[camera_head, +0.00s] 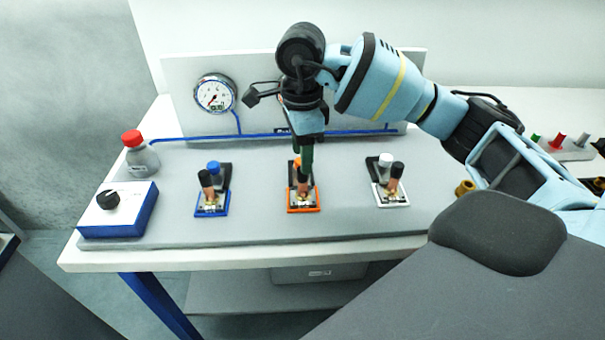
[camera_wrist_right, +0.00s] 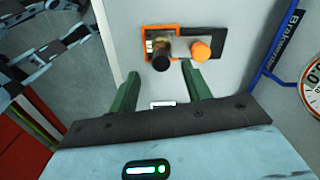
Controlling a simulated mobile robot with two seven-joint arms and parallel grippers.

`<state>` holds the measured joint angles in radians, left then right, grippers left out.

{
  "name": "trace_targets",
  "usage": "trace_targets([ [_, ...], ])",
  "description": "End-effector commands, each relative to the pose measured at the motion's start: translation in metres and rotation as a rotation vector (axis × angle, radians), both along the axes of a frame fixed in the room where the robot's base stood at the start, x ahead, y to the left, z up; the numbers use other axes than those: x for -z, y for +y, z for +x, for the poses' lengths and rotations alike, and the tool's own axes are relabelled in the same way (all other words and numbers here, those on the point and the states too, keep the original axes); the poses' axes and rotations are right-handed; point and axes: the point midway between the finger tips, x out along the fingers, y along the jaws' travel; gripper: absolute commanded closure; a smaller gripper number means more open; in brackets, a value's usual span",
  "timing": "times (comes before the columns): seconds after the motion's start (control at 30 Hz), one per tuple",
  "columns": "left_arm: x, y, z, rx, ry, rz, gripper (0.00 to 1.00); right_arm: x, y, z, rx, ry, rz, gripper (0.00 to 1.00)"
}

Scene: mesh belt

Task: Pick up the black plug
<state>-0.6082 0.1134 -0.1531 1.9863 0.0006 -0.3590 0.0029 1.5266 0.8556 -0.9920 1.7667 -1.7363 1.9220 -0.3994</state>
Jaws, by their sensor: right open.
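A black plug (camera_wrist_right: 160,61) stands at the orange-framed station (camera_wrist_right: 146,30), beside an orange knob (camera_wrist_right: 200,51). In the head view this orange station (camera_head: 303,208) is in the middle of the grey panel, and my gripper partly hides its plug. My right gripper (camera_head: 304,165) hangs above it, pointing down. In the right wrist view its green fingers (camera_wrist_right: 160,85) are apart with nothing between them, and the plug lies just beyond the tips. Similar black-topped plugs stand at the blue station (camera_head: 206,180) and the white station (camera_head: 397,171). My left gripper is not in view.
A pressure gauge (camera_head: 214,94) with blue piping is on the upright panel behind. A red-capped bottle (camera_head: 140,158) and a box with a black knob (camera_head: 119,208) stand at the left. A rack with coloured pegs (camera_head: 570,150) is at the right. The panel between stations is clear.

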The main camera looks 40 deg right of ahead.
Motion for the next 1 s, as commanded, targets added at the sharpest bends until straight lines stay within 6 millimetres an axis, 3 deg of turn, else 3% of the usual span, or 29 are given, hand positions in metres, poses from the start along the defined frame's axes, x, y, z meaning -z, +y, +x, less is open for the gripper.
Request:
trace_targets([
  [0.17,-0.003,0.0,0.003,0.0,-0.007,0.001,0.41,0.009,-0.001,0.0,0.0,0.0,0.0,0.51],
  [0.43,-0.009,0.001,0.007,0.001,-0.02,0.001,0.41,0.045,-0.001,0.001,0.0,-0.002,0.002,0.51],
  [0.77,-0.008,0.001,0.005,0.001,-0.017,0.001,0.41,0.051,-0.001,0.001,0.0,-0.003,0.001,0.51],
  [1.0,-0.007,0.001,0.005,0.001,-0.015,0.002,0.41,0.051,-0.001,0.001,0.0,-0.003,0.001,0.83],
])
